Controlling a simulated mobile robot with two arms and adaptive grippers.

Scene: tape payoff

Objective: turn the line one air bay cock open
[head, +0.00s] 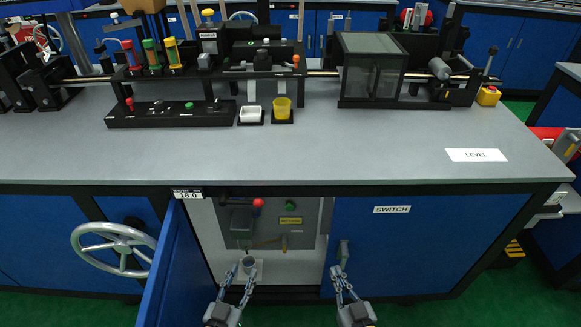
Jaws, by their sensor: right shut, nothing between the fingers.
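The open bay under the bench holds a grey panel (305,218).
A red knob (258,203) and a green button (290,206) are higher on the panel. The open blue door (172,265) stands at the bay's left, beside a handwheel (113,248). The bench top (360,150) overhangs the bay and its front is mostly clear.

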